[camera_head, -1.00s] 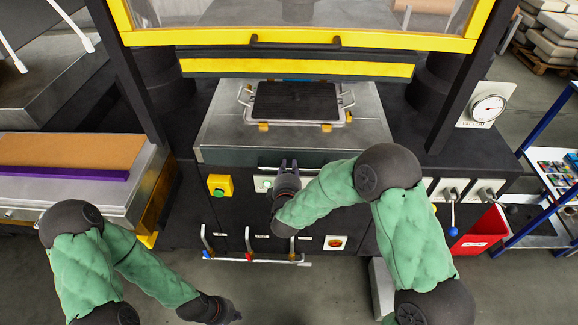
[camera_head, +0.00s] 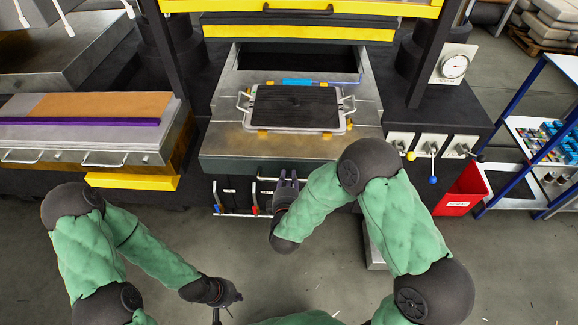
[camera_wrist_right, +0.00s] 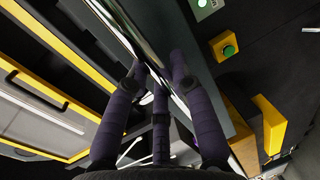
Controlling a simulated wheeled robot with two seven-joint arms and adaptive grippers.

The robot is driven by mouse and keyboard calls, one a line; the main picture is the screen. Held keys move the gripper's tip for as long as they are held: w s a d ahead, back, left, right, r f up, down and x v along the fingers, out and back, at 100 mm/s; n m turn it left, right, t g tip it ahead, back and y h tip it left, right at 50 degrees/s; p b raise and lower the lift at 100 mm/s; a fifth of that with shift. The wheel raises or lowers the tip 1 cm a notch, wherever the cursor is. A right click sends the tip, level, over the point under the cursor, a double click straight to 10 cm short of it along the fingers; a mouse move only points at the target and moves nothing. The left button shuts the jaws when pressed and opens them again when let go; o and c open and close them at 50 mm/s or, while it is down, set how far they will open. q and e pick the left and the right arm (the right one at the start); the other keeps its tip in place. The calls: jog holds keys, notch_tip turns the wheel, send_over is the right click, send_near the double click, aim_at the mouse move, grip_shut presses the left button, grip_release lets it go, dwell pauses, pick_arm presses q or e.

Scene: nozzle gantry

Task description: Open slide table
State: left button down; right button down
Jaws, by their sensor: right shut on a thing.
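The slide table (camera_head: 228,143) is a steel plate with a dark front edge, and it stands pulled out toward me. A dark opening shows behind it. A framed dark plate (camera_head: 297,106) with two side handles lies on it. My right gripper (camera_head: 286,176) is at the table's front edge. In the right wrist view, my purple fingers (camera_wrist_right: 158,78) are closed on the bright bar handle (camera_wrist_right: 112,28).
A drawer bench (camera_head: 90,140) with a tan board stands at left. Levers (camera_head: 432,152), a gauge (camera_head: 455,66), a red bin (camera_head: 462,190) and a blue-framed shelf (camera_head: 540,135) are at right. A yellow-edged guard (camera_head: 300,33) is above the table. The floor in front is clear.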

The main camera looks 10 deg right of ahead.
jog(key=shift+s+a+f+p, duration=0.15)
jog(key=shift+s+a, duration=0.1)
jog(key=shift+s, duration=0.55)
jog(key=shift+s+a+r+p, duration=0.15)
jog(key=shift+s+a, duration=0.1)
jog(key=shift+s, duration=0.6)
jog(key=shift+s+a+f+p, duration=0.15)
jog(key=shift+s+a, duration=0.1)
jog(key=shift+s, duration=0.55)
jog(key=c, duration=1)
grip_release()
jog(key=shift+c, duration=0.2)
jog(key=v, duration=1.2)
jog(key=shift+w, duration=0.1)
